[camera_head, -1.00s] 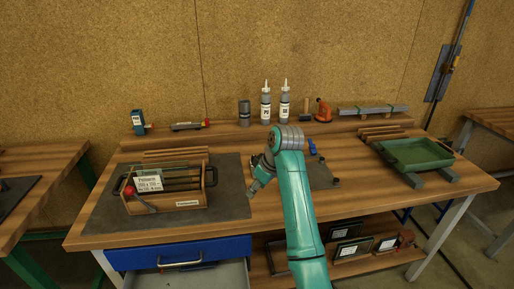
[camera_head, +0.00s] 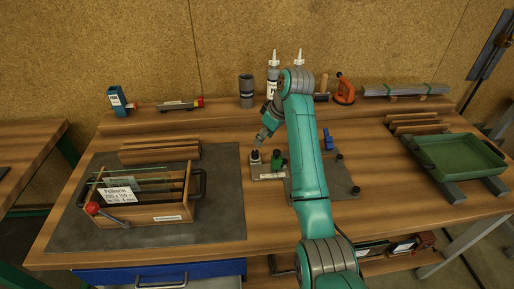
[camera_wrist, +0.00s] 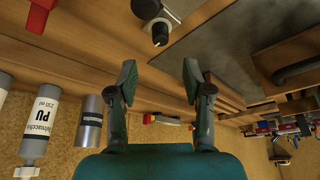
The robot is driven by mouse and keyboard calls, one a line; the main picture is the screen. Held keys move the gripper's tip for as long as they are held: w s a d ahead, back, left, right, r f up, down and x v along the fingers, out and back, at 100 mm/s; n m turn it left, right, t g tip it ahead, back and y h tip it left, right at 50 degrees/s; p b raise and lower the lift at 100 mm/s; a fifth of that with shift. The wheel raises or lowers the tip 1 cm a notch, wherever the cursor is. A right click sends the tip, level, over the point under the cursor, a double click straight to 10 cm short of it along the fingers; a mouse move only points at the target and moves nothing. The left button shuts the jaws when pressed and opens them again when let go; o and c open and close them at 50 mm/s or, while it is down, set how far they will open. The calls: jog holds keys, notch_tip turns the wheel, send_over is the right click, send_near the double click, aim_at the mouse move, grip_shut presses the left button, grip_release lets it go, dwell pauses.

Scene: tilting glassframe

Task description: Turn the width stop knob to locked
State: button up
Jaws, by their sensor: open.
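A small black knob (camera_head: 255,157), which looks like the width stop knob, stands on a pale metal fitting (camera_head: 268,173) at the left of the dark fixture plate (camera_head: 338,181). The knob also shows in the wrist view (camera_wrist: 160,33), with a white mark beside its base. I cannot read its setting. My gripper (camera_wrist: 160,75) is open and empty. In the wrist view the knob lies beyond the fingertips, roughly centred between them, not between the jaws. In the head view the gripper's end (camera_head: 258,143) is just above and behind the knob. My arm hides part of the fixture.
A green part (camera_head: 279,160) stands close right of the knob. A wooden crate (camera_head: 172,214) with glass panes sits left on a grey mat (camera_head: 215,222). Bottles (camera_head: 273,76) and a metal cylinder (camera_head: 246,91) stand on the rear shelf. A green tray (camera_head: 458,153) is right.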

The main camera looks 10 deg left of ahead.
aim_at(256, 152)
jog(key=x, duration=0.9)
jog(key=shift+a+f, duration=0.1)
jog(key=shift+f, duration=0.1)
grip_shut()
